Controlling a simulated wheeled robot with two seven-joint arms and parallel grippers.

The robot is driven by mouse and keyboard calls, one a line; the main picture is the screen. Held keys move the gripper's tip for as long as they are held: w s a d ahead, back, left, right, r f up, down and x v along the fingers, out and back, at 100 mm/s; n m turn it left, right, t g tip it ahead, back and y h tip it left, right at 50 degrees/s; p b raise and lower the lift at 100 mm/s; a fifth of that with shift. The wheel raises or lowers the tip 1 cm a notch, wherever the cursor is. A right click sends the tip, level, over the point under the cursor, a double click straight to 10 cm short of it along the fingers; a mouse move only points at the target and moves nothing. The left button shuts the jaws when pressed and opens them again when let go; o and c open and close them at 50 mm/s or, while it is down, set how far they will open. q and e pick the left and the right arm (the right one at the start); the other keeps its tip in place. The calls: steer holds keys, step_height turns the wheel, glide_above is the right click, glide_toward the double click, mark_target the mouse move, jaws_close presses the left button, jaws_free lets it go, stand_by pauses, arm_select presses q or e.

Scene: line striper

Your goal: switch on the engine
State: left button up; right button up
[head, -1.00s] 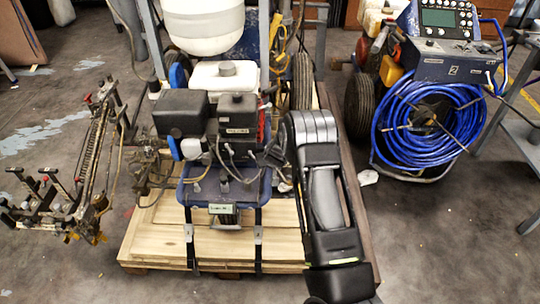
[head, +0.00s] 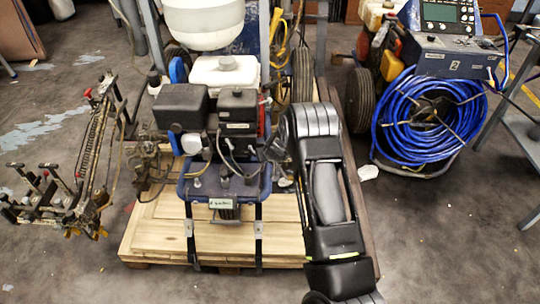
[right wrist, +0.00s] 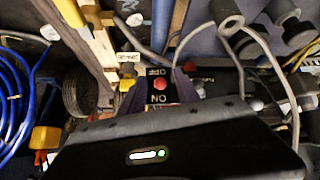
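The engine (head: 238,112), with black boxes and a white tank, sits on a blue frame above a wooden pallet in the head view. In the right wrist view, a black switch plate (right wrist: 159,97) carries a red button (right wrist: 159,84) between the words OFF and ON, which appear upside down. My right gripper (right wrist: 160,88) has dark fingers apart on either side of the plate, with no grip on it visible. In the head view my right arm reaches up along the engine's right side, and its fingertips are hard to make out. My left gripper is not in view.
The wooden pallet (head: 160,228) lies under the machine. A metal lever assembly (head: 92,150) stands at left. A blue hose coil (head: 430,120) hangs on another machine at right. Cables (head: 228,160) run close around the engine front. Floor in front is clear.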

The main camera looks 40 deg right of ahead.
steer(key=v, duration=0.7)
steer(key=shift+p, duration=0.45)
steer(key=s+a+f+g+y, duration=0.15)
steer(key=s+a+f, duration=0.25)
steer(key=s+a, duration=0.45)
steer(key=s+a+f+g+y, duration=0.15)
steer(key=s+a+f, duration=0.35)
steer(key=a, duration=0.6)
steer(key=s+a+f+g+y, duration=0.1)
steer(key=s+a+f+y, duration=0.25)
steer(key=s+a, duration=0.55)
steer(key=s+a+n+g+y, duration=0.2)
steer(key=s+a+n, duration=0.1)
steer(key=s+a, duration=0.85)
step_height(320, 180, up, 13)
steer(key=w+p, duration=0.1)
steer(key=p, duration=1.1)
steer(key=shift+m, duration=0.3)
